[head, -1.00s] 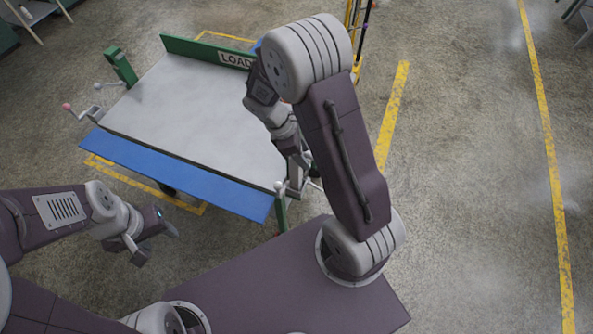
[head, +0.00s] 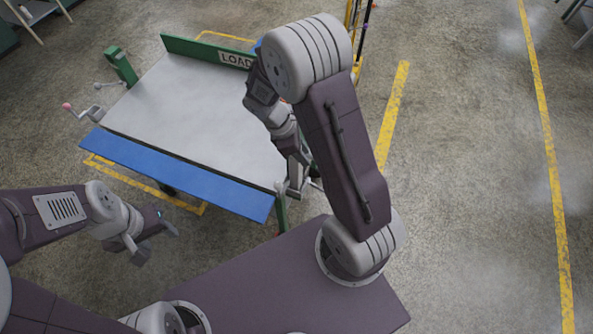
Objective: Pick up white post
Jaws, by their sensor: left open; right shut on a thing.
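My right gripper (head: 295,190) is at the near right corner of the grey-topped table (head: 200,115), at the edge of the blue front strip (head: 180,172). It is shut on a small pale thing, which I take to be the white post. The fingers cover nearly all of it, so its shape and lower end cannot be made out. My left gripper (head: 155,243) is open and empty, in front of the table and below the blue strip, over the floor.
A green rail with a "LOAD" sign (head: 235,60) runs along the table's back edge. A green clamp (head: 121,66) and a red-knobbed crank (head: 68,106) are at the left. A yellow frame (head: 352,20) stands behind my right arm. The floor to the right is clear.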

